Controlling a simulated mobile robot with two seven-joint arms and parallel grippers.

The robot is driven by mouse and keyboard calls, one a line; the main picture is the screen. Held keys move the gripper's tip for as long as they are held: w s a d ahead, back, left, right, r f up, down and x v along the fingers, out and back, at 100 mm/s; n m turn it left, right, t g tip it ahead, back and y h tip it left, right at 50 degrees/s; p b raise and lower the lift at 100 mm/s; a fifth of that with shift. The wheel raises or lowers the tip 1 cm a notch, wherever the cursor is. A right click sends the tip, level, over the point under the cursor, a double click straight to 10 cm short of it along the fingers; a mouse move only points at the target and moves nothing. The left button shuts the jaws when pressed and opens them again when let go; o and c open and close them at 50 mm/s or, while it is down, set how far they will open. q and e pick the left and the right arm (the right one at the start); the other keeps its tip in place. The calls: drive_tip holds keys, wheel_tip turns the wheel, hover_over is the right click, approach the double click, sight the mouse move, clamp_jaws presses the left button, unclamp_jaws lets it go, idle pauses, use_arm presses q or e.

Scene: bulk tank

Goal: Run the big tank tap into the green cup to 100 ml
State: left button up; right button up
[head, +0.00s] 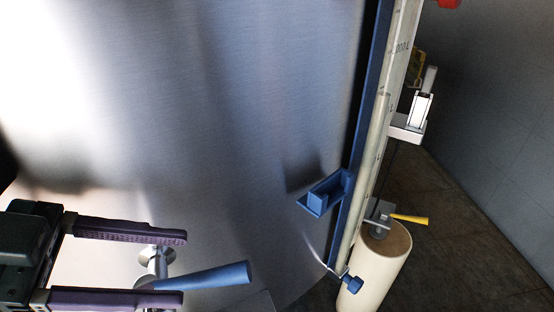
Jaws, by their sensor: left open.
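The big steel tank (230,110) fills the left and middle of the head view. Its tap (155,260) sticks out low on the tank wall, with a blue lever (215,277) pointing right and slightly up in the picture. My left gripper (183,268) comes in from the left with its two dark purple fingers apart. The tap's metal body and the inner end of the lever show around the gap between the fingertips; I cannot tell whether they touch. The green cup is not in view. My right gripper is not in view.
A sight tube with a scale (385,130) runs up the tank's right edge, with a blue bracket (325,195) and blue knob (353,286). Beyond stands a cream cylinder (372,272) near a small yellow-handled valve (408,219). A grey wall (500,110) closes the right side.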

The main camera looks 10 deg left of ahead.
sight(215, 273)
use_arm(q)
drive_tip(key=x, duration=0.7)
drive_tip(key=shift+s+d, duration=0.2)
drive_tip(key=shift+s, duration=0.1)
drive_tip(key=shift+f, duration=0.1)
clamp_jaws()
drive_tip(key=shift+p, duration=0.35)
idle(0.6)
